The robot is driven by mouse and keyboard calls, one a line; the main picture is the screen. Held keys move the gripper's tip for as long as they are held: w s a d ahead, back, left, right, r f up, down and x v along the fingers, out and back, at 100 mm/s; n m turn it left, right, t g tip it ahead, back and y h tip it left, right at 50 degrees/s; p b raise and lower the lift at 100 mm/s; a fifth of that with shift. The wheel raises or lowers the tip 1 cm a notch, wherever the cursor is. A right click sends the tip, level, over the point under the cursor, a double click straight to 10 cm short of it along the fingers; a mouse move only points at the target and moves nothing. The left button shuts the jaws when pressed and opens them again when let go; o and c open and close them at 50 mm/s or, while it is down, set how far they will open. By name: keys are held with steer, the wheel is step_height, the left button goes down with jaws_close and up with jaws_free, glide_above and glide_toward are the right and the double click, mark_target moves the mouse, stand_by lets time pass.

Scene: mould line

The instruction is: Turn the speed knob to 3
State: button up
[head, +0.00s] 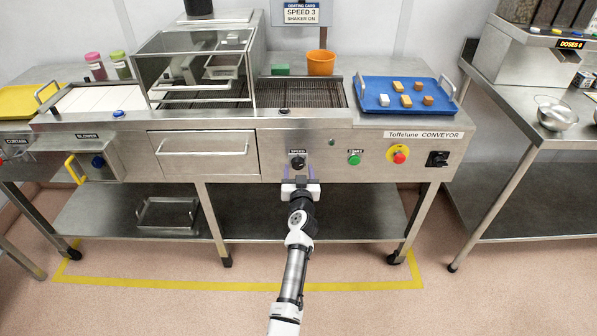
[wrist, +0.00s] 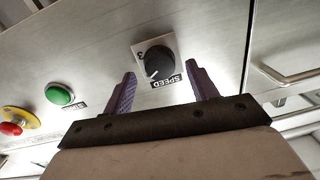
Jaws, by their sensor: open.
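The speed knob (head: 298,163) is a black round knob on a pale plate marked SPEED, on the front panel of the conveyor. In the wrist view the knob (wrist: 158,62) lies ahead of and between my two purple fingers, and its plate appears upside down. A 3 shows on the plate; the pointer's exact setting is hard to read. My gripper (head: 300,184) is open and empty, just below the knob in the head view. In the wrist view my gripper (wrist: 162,90) has its fingertips on either side of the knob's plate, apparently not touching the knob.
A green start button (head: 354,160), a red stop button (head: 399,155) on yellow and a black switch (head: 438,159) are to the knob's right. A drawer handle (head: 203,151) juts out to the left. A sign (head: 301,13) above reads SPEED 3, SHAKER ON.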

steer(key=shift+w, duration=0.55)
steer(key=shift+c, duration=0.5)
steer(key=c, duration=0.9)
steer(key=shift+m, duration=0.3)
steer(key=shift+m+b, duration=0.5)
steer(key=shift+m, duration=0.5)
steer(key=m, duration=0.3)
steer(key=shift+m, duration=0.3)
steer(key=m, duration=0.5)
steer(key=shift+f+m+t, duration=0.15)
steer(key=shift+m+t, duration=0.15)
steer(key=shift+m, duration=0.1)
